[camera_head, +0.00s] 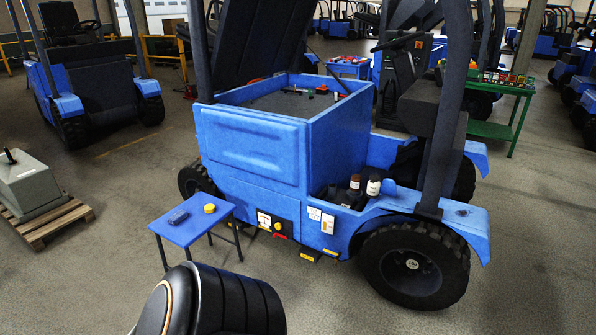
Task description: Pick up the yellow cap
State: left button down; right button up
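The yellow cap (210,208) is a small round piece. It sits on the right half of a small blue table (190,228) at lower left of centre. A dark block (178,218) lies on the same table, just left of the cap. No gripper shows in the head view, so neither is near the cap in this picture.
A large blue forklift (255,145) with an open top stands behind and right of the table. A grey box (25,180) rests on a pallet (50,222) at left. Floor between pallet and table is clear.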

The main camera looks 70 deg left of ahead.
aim_at(210, 209)
jog(key=u, duration=2.05)
jog(key=i+j+u, duration=0.1)
jog(key=i+u, duration=0.3)
jog(key=i, duration=1.8)
